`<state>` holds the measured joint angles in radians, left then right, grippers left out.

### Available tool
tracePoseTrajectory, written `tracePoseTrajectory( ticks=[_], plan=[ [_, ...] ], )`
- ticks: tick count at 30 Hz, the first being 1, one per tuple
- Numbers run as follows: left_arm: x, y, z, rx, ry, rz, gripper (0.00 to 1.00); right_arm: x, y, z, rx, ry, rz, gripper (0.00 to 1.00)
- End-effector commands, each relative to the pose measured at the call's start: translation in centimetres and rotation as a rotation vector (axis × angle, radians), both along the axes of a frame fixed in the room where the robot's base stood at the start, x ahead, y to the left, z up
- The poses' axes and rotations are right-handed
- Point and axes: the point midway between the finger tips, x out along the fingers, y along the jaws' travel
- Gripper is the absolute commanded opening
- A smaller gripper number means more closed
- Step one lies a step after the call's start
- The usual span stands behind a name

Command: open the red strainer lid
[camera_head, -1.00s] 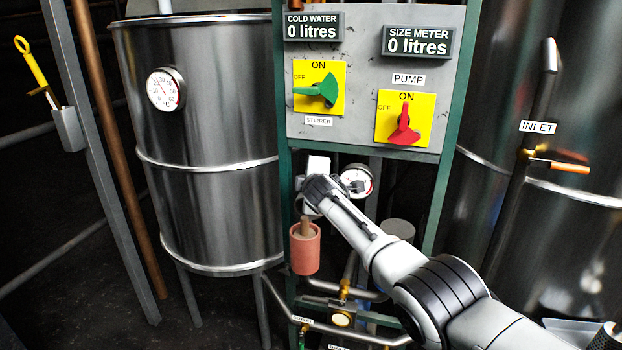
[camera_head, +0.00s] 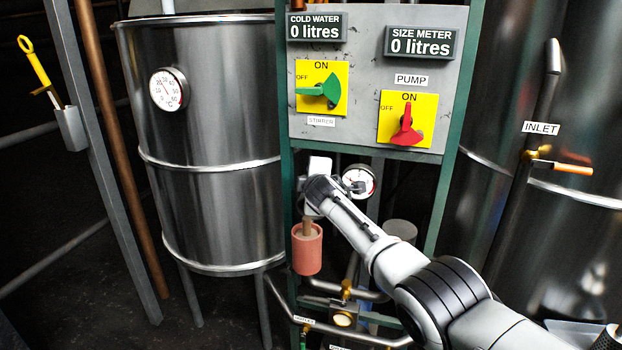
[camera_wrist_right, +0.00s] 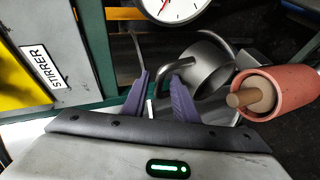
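A salmon-red cylinder (camera_head: 307,262) with a wooden peg (camera_head: 306,228) in its top is in the head view, just below my right gripper. In the right wrist view the red cylinder (camera_wrist_right: 295,92) lies right of my fingers, with its peg (camera_wrist_right: 240,99) pointing toward them. A grey metal cylinder with curved handle-like parts (camera_wrist_right: 208,66) is beside it, behind my fingers. My right gripper (camera_wrist_right: 158,88) has its two purple fingers apart, and I see nothing clearly held between them. In the head view the fingertips are hidden. My left gripper is not in view.
A control panel (camera_head: 360,70) with a green stirrer switch (camera_head: 322,90) and red pump switch (camera_head: 407,128) stands above. A round gauge (camera_head: 358,181) is close to my right wrist. A steel tank (camera_head: 210,110) stands left. Pipes (camera_head: 360,335) run below.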

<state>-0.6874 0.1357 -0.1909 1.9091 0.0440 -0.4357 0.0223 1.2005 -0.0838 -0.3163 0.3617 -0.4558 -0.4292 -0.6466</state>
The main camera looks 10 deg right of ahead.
Motion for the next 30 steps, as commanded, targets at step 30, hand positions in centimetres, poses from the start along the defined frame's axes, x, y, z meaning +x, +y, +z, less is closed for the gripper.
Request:
tracePoseTrajectory(
  ticks=[30],
  plan=[
    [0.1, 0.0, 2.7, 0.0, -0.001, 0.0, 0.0, -6.8, 0.7, 2.4, 0.001, -0.001, 0.0, 0.28]
  ],
)
